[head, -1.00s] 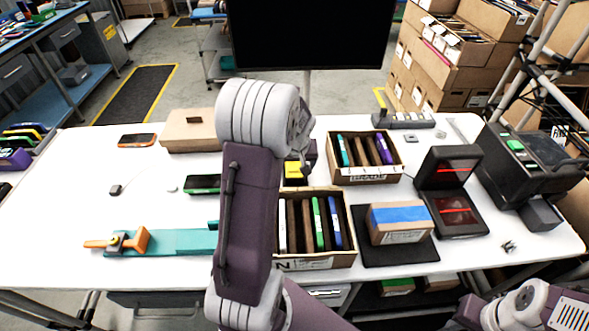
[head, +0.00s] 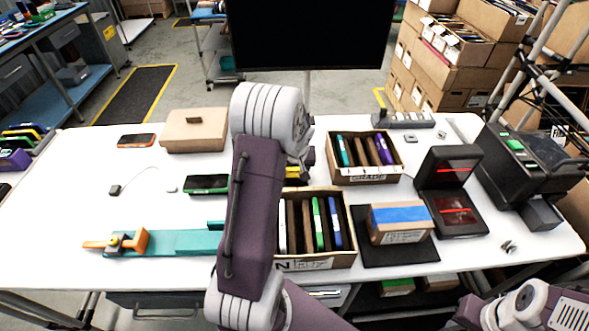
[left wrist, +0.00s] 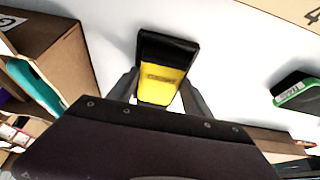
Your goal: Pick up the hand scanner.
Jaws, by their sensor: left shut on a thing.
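The hand scanner, yellow with a black end (left wrist: 163,85), sits between the two fingers of my left gripper (left wrist: 160,90) in the left wrist view. The gripper is shut on it. In the head view only a small yellow part of the scanner (head: 297,172) shows beside my left arm, behind the front carton. My arm hides the rest and most of the gripper. I cannot tell whether the scanner touches the table. Part of my right arm shows at the lower right of the head view, but its gripper does not.
A front carton (head: 316,262) and a back carton (head: 365,178) of upright items stand close to the scanner's right. A dark green-edged device (head: 207,184) lies to its left. A brown box (head: 194,131) stands behind. The white table's left side has free room.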

